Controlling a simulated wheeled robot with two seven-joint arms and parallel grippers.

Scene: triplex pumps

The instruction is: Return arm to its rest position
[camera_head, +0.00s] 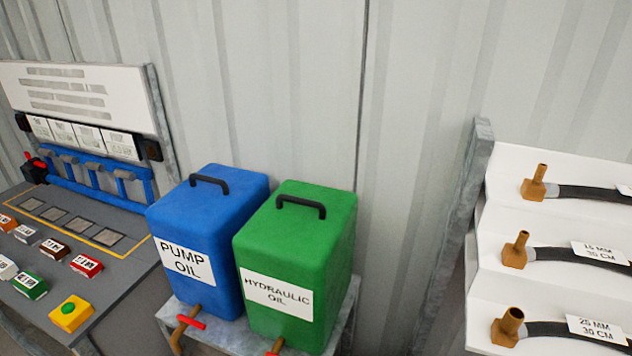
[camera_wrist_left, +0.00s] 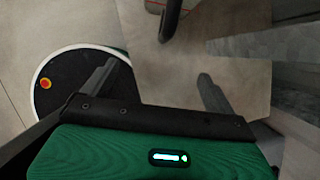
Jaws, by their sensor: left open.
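My left gripper (camera_wrist_left: 157,70) shows in the left wrist view. Its two dark fingers stand wide apart with nothing between them, above a grey floor. Neither of my arms shows in the head view. My right gripper is in neither view.
In the head view a blue pump oil can (camera_head: 207,240) and a green hydraulic oil can (camera_head: 297,265) stand side by side on a metal stand (camera_head: 347,318). A control panel (camera_head: 70,235) is at left. White shelves (camera_head: 550,228) with fitted hoses are at right. A corrugated wall (camera_head: 300,90) closes the back.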

